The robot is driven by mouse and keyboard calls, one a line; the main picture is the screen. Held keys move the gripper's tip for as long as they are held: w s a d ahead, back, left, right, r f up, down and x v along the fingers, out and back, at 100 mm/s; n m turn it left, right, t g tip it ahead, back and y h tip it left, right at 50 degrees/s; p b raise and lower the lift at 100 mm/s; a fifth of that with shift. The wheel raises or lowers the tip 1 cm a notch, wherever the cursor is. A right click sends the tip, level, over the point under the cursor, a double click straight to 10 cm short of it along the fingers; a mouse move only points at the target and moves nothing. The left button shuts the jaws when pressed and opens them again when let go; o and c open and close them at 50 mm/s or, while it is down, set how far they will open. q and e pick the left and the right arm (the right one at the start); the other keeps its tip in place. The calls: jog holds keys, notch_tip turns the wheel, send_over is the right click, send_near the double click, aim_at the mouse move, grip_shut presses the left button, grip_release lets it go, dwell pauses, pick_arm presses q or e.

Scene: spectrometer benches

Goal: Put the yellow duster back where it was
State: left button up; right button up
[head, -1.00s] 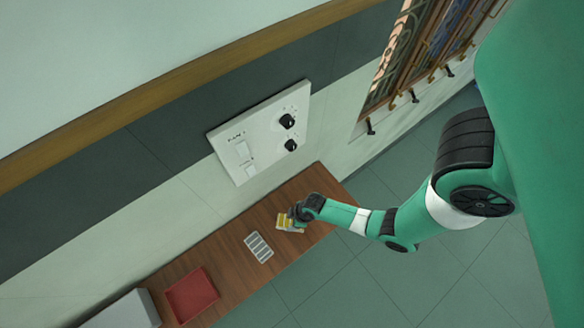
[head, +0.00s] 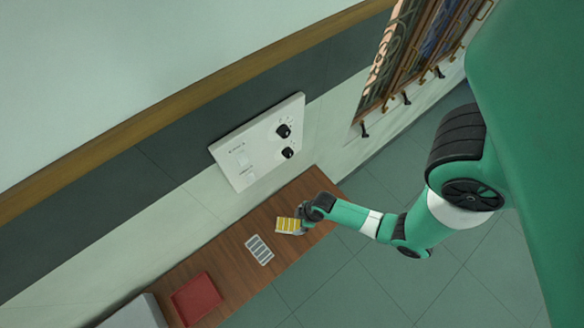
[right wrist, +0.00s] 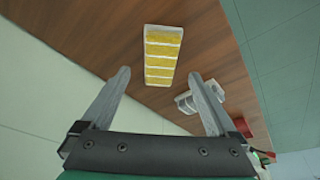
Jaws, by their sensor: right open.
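The yellow duster (head: 286,225), a block with yellow stripes between pale bands, lies on the wooden bench (head: 222,258) near its right end. In the right wrist view the duster (right wrist: 162,58) shows whole, with its lower end around the level of the open fingertips. My right gripper (head: 305,221) is at the right side of the duster in the head view. In the right wrist view both fingers (right wrist: 160,75) stand wide apart with nothing clamped between them. My left gripper is not in view.
A grey-striped block (head: 260,249) lies to the left of the duster; a similar pale block (right wrist: 188,100) shows in the wrist view. A red tray (head: 196,299) sits further left. A white panel with black knobs (head: 258,142) is on the wall above the bench.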

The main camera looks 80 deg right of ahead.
pick_arm(q)
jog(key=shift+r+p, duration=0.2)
jog(key=shift+p, duration=0.45)
pick_arm(e)
jog(key=shift+s+a+f, duration=0.15)
jog(key=shift+s, duration=2.5)
jog(key=shift+s+a+f, duration=0.1)
jog(key=shift+s+f, duration=0.05)
jog(key=shift+s, duration=2.5)
